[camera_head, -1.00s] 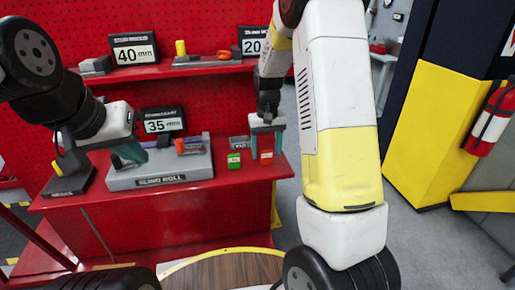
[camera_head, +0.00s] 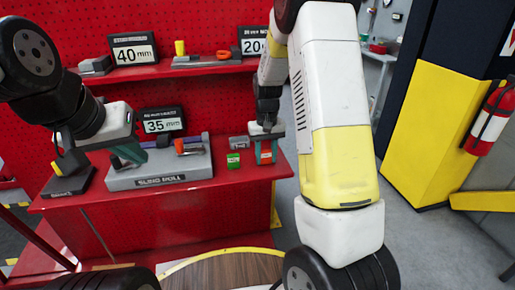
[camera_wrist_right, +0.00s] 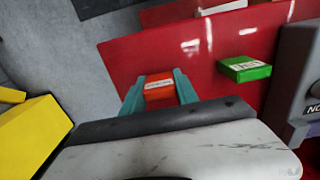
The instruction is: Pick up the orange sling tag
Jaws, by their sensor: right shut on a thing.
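The orange sling tag (camera_head: 265,156) is at the right end of the lower red shelf, between the teal fingers of my right gripper (camera_head: 265,157). In the right wrist view the orange tag (camera_wrist_right: 159,86) sits between both teal fingertips (camera_wrist_right: 159,92), with its pale label facing up. My right gripper is shut on it. I cannot tell whether the tag touches the shelf. My left gripper (camera_head: 128,155) is at the left, in front of the grey sling roll stand (camera_head: 195,170); I cannot make out its finger gap.
A green tag (camera_head: 233,160) lies on the shelf just left of my right gripper; it also shows in the right wrist view (camera_wrist_right: 245,69). A small grey block (camera_head: 239,142) is behind it. The upper shelf (camera_head: 165,70) is above. Open floor is to the right.

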